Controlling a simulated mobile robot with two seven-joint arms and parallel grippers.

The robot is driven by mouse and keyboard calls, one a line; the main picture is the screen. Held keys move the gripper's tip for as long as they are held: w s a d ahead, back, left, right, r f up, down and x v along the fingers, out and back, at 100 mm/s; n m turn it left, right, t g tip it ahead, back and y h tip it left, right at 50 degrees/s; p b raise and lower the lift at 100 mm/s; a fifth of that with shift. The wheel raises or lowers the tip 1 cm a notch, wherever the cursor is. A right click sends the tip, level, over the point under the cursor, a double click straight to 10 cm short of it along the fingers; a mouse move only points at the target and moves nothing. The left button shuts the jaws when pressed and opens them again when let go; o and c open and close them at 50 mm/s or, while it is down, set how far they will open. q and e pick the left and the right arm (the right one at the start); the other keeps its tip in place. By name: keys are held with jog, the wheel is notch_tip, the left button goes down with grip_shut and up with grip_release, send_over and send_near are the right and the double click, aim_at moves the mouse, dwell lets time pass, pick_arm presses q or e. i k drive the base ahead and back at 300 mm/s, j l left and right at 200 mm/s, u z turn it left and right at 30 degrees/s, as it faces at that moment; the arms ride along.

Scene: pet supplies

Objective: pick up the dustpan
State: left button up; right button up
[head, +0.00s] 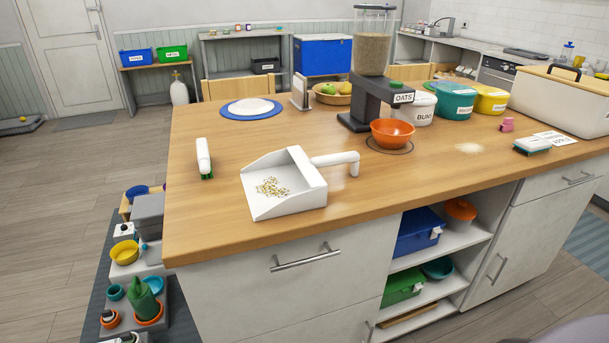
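The white dustpan (311,198) rests on the wooden counter (420,181) near its front edge. Its open mouth faces left, and a small heap of tan grains (271,187) lies in the pan. Its white handle (338,160) sticks out to the right and bends down at the end. Neither of my grippers shows in the head view.
A white brush with green bristles (203,157) lies left of the dustpan. An orange bowl (392,133) stands under the oats dispenser (371,60) behind the handle. A powder patch (469,148) lies to the right. The counter's front strip right of the dustpan is clear.

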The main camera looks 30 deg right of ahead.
aim_at(295, 173)
jog(key=z, duration=0.8)
